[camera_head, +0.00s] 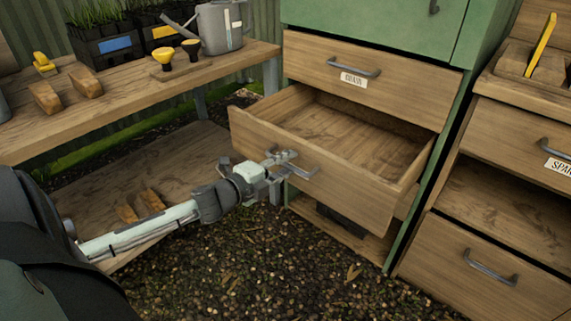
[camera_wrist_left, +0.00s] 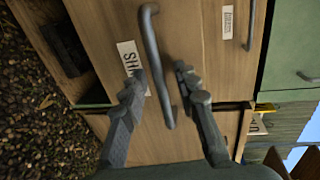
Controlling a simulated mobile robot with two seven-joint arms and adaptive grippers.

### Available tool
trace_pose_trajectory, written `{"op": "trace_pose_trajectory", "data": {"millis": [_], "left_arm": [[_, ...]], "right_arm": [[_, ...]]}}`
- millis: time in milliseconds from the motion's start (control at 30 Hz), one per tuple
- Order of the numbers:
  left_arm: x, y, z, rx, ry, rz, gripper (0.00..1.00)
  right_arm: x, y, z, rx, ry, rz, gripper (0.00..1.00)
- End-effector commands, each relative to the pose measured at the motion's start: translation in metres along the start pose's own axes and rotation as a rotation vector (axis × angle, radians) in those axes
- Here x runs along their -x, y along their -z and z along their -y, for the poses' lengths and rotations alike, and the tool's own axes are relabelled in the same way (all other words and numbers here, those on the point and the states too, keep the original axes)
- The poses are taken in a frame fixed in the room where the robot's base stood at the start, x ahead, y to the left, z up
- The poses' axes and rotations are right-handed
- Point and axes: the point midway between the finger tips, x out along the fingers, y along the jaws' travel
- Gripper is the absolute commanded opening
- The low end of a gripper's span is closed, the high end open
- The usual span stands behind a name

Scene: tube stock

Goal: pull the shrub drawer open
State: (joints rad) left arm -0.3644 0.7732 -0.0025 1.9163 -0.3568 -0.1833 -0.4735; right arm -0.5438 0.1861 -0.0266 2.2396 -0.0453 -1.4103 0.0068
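The shrub drawer (camera_head: 352,202) is pulled out from the green and wooden cabinet in the head view, and its inside looks bare. Its grey bar handle (camera_head: 303,173) sits at my left gripper (camera_head: 280,158). In the left wrist view, the handle (camera_wrist_left: 158,65) runs between the two fingers of my left gripper (camera_wrist_left: 158,76), with visible gaps on both sides. The fingers are open around the bar. A partly hidden label (camera_wrist_left: 130,60) on the drawer front starts with "SH". My right gripper is not in view.
A closed drawer (camera_head: 400,88) lies above the open one. A wooden unit with drawers (camera_head: 455,255) stands at the right. A workbench (camera_head: 130,105) with a watering can (camera_head: 218,28) and plant trays stands at the left. Gravel ground (camera_head: 270,270) is clear in front.

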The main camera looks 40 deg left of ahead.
Motion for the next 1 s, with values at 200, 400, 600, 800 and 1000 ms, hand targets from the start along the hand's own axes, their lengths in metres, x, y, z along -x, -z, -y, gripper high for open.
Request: {"op": "trace_pose_trajectory", "data": {"millis": [200,400,600,800,1000], "left_arm": [[0.000,0.000,0.000,0.000,0.000,0.000,0.30],[0.017,0.001,-0.002,0.001,-0.003,-0.001,0.30],[0.055,0.001,-0.003,0.002,-0.005,0.000,0.30],[0.093,0.000,-0.001,0.001,-0.003,0.001,0.30],[0.115,0.000,0.000,0.000,-0.001,0.000,0.30]], "right_arm": [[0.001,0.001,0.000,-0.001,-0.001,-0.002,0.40],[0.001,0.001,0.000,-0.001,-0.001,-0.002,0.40],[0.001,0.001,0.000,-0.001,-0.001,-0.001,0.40],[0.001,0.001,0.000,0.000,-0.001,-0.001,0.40],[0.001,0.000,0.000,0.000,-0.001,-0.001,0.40]]}}
